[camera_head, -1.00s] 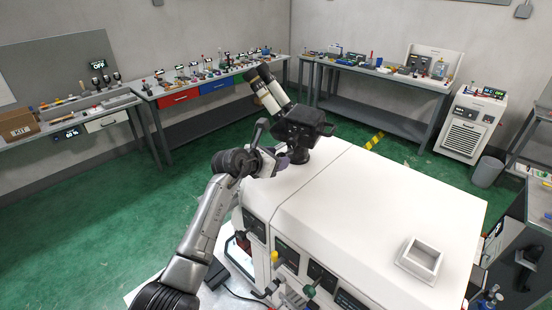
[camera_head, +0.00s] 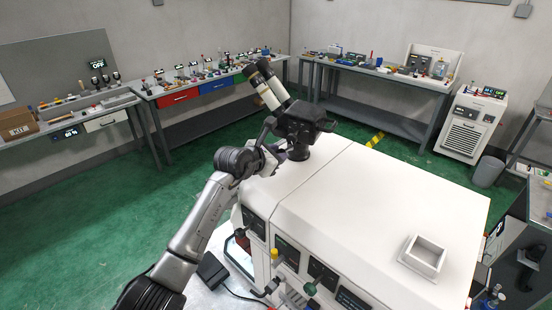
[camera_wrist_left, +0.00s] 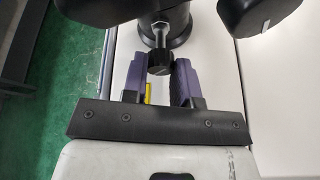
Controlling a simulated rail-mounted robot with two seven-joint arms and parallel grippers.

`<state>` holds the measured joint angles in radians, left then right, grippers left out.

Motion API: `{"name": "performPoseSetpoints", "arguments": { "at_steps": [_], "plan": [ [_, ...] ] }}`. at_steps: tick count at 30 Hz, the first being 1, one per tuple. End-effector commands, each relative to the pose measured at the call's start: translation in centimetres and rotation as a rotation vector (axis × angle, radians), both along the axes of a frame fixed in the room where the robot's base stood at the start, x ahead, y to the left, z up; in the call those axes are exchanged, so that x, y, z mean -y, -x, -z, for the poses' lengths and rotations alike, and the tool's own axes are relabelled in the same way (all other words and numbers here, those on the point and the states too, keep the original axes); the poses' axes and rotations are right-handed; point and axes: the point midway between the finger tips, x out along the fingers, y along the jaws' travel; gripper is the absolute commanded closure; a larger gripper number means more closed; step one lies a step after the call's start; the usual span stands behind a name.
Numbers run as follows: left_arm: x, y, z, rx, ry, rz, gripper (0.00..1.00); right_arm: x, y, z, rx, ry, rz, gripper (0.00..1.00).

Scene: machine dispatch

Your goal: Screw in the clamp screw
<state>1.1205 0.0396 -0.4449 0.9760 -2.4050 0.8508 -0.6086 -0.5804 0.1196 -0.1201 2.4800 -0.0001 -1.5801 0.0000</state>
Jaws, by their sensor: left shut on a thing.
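The clamp screw shows in the left wrist view as a dark knob (camera_wrist_left: 160,62) on a metal shank, at the neck of the black microscope head. My left gripper (camera_wrist_left: 159,75) is shut on this knob, one purple-grey finger on each side. In the head view my left gripper (camera_head: 279,154) is at the left side of the microscope head (camera_head: 300,122), where the screw is too small to make out. The microscope mount (camera_head: 298,150) stands on the white machine (camera_head: 340,200). How deep the screw sits cannot be told. My right gripper is not in view.
Twin eyepieces (camera_head: 265,85) rise to the upper left above my gripper. A square white open holder (camera_head: 423,257) stands on the machine's right part. Coloured knobs (camera_head: 274,254) stick out at the machine's front. The machine's middle top is clear.

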Motion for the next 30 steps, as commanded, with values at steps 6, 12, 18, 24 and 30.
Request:
{"name": "performPoseSetpoints", "arguments": {
  "at_steps": [6, 12, 18, 24, 30],
  "plan": [
    [0.0, 0.0, 0.4, 0.102, -0.129, -0.001, 0.97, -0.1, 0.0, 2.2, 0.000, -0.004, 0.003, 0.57],
    [0.1, 0.1, 0.4, 0.177, -0.225, -0.001, 0.97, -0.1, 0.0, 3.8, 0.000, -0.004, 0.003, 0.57],
    [0.2, 0.1, 0.3, 0.226, -0.286, 0.000, 0.97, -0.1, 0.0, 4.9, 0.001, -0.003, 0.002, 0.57],
    [0.2, 0.2, 0.1, 0.248, -0.314, 0.000, 0.97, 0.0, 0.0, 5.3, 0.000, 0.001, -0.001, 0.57],
    [0.2, 0.2, 0.0, 0.252, -0.320, 0.000, 0.97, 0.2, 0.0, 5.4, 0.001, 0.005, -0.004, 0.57]
  ]
}}
